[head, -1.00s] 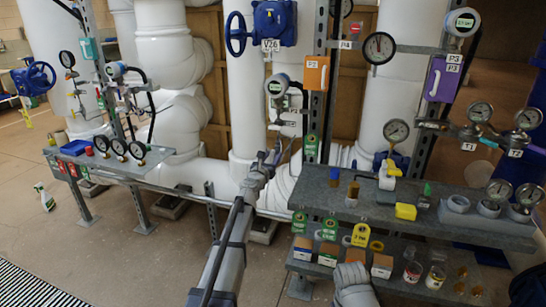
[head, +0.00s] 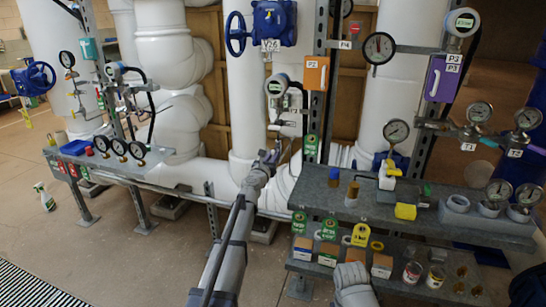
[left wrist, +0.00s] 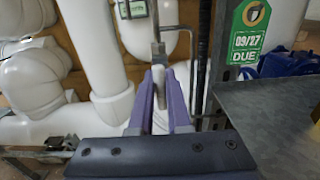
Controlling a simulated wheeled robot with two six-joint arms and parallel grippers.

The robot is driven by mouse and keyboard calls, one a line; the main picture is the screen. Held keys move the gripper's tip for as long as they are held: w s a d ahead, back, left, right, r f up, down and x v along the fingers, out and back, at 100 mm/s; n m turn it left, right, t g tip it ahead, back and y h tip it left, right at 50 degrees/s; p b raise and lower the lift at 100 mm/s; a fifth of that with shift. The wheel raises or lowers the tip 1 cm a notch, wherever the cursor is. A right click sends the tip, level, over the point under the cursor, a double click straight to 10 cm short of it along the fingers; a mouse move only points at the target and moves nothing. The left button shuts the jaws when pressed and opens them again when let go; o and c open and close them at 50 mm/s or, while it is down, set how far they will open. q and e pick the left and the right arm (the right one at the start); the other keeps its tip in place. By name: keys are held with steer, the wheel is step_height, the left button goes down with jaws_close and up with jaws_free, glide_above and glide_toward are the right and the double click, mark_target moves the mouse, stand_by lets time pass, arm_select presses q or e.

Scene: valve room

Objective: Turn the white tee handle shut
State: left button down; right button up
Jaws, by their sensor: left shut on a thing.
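The white tee handle (left wrist: 159,88) shows as a pale upright piece between the purple fingers in the left wrist view. A thin metal rod or tube rises just behind it. My left gripper (left wrist: 159,80) is shut on the handle. In the head view the left gripper (head: 274,154) is in front of the white pipework, below the round-faced gauge (head: 277,86) on the middle post. There the fingers and wrist hide most of the handle, so its angle is hard to tell. My right gripper is out of view; only part of my right arm shows at the bottom.
A grey shelf (head: 440,232) with bottles, a yellow block and boxes stands close to the right of my left arm. A green due tag (left wrist: 250,35) hangs by the post. A smaller bench (head: 150,168) is at left. Open floor lies between.

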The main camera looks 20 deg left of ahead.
arm_select(q)
steer(key=shift+m, duration=0.3)
steer(key=m, duration=0.3)
steer(key=shift+d+m, duration=0.15)
steer(key=shift+m, duration=0.15)
steer(key=m, duration=0.4)
steer(key=shift+d+f+m, duration=0.1)
steer(key=shift+m, duration=0.2)
steer(key=m, duration=0.4)
steer(key=shift+f, duration=0.1)
steer(key=shift+d+f+m+b, duration=0.1)
steer(key=shift+m+b, duration=0.2)
steer(key=shift+m, duration=2.2)
steer(key=c, duration=0.9)
jaws_free()
